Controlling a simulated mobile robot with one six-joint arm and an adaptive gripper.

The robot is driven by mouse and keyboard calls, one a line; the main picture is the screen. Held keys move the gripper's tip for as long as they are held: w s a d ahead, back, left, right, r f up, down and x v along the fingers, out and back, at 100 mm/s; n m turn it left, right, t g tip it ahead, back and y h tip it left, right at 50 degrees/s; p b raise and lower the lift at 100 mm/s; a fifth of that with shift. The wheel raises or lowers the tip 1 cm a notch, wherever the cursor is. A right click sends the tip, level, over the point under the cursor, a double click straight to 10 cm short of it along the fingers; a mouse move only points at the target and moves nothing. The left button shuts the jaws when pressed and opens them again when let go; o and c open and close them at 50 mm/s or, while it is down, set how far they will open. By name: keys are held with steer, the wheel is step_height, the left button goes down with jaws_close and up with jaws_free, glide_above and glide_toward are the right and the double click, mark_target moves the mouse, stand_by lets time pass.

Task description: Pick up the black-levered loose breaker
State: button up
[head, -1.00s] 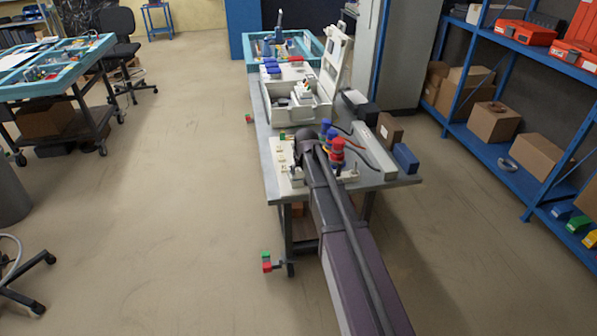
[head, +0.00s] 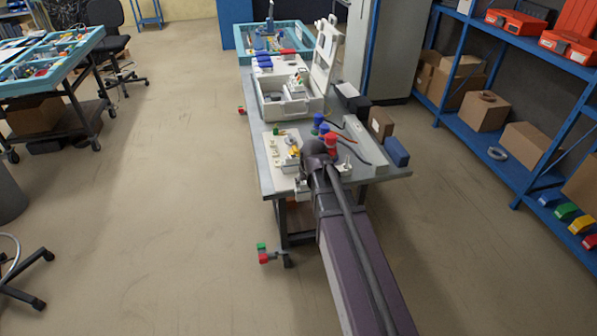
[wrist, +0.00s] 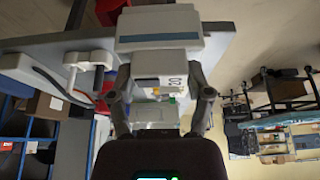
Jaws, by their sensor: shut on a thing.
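In the wrist view my gripper (wrist: 160,78) is shut on a small white block-shaped breaker (wrist: 160,61) with a printed label that seems to read "20". A finger lies on each side of it. A wider white body with a grey-blue band (wrist: 158,30) shows directly beyond it; I cannot tell whether they touch. In the head view my own arm hides the gripper and the breaker, above the near end of the workbench (head: 262,165).
An open white enclosure box (head: 290,106) stands mid-bench. A beige panel (head: 284,152) with small parts lies at the near left. Red and blue cylinders (head: 330,141) stand close to my arm.

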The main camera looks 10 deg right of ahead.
steer(key=shift+s+d+r, duration=0.1)
steer(key=shift+s, duration=1.3)
